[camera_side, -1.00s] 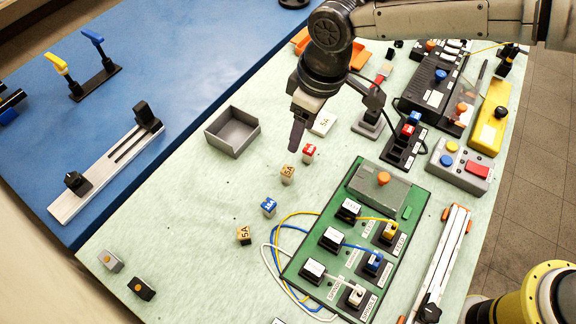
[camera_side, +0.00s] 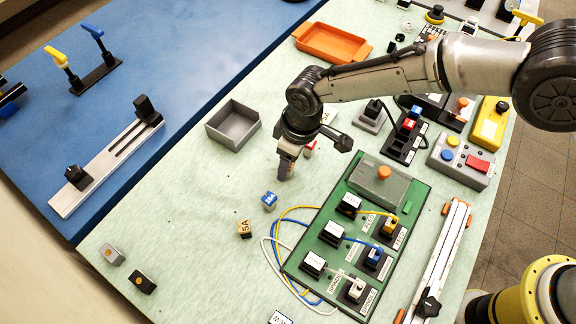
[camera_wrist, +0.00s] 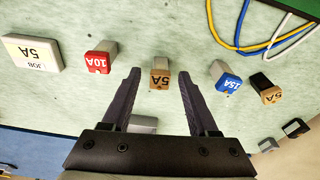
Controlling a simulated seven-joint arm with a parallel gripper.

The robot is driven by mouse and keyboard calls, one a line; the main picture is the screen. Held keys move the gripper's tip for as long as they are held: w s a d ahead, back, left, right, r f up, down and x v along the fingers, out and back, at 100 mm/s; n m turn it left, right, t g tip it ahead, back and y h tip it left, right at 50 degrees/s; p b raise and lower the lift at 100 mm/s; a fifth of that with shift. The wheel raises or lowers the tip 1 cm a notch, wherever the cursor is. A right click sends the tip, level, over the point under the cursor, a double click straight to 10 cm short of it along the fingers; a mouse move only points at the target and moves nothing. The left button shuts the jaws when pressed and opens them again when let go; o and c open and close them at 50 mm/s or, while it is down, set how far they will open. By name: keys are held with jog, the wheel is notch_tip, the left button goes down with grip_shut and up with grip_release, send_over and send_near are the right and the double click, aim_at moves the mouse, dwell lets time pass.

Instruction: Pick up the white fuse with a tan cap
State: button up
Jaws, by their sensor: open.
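The white fuse with a tan cap marked 5A (camera_wrist: 160,78) stands upright on the pale green table. In the wrist view it sits near the middle, in the gap between my fingertips. In the side view my gripper (camera_side: 286,174) hides it, pointing down at its place. My gripper is open, with one finger on each side of the fuse in the wrist view. I cannot tell whether either finger touches it. A second fuse with a tan 5A cap (camera_wrist: 267,89) has a black body; it also shows in the side view (camera_side: 244,229).
A blue 15A fuse (camera_wrist: 226,77) and a red 10A fuse (camera_wrist: 101,57) stand close on either side. A grey open box (camera_side: 233,126) lies to the left. The green panel with wires (camera_side: 330,208) is to the right. An orange tray (camera_side: 333,42) is behind.

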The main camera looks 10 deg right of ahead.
notch_tip(320, 180, down, 2)
jog(key=shift+w+a+f, duration=0.1)
jog(key=shift+w, duration=0.05)
grip_shut()
dwell(0.5)
